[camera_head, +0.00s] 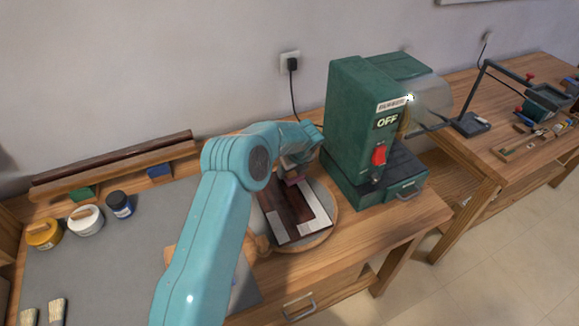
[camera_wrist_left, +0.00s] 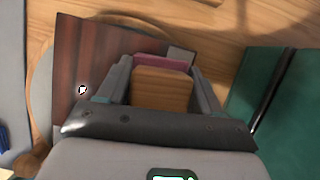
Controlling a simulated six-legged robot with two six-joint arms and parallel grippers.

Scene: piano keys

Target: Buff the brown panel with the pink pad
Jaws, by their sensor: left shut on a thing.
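The brown panel (camera_head: 283,210) lies on a round wooden board (camera_head: 331,192) on the bench, with pale grey areas along its right and near sides. In the wrist view the panel (camera_wrist_left: 82,55) shows dark striped wood and a small pale patch. My left gripper (camera_head: 293,168) is over the panel's far end, shut on the wooden block (camera_wrist_left: 160,88) of the pink pad (camera_wrist_left: 163,62). The pad also shows in the head view (camera_head: 294,181), low over or on the panel; I cannot tell if it touches. My right gripper is not in view.
A green machine (camera_head: 355,125) marked OFF, with a red switch, stands close right of the panel. A wooden rail (camera_head: 120,165) runs along the wall.

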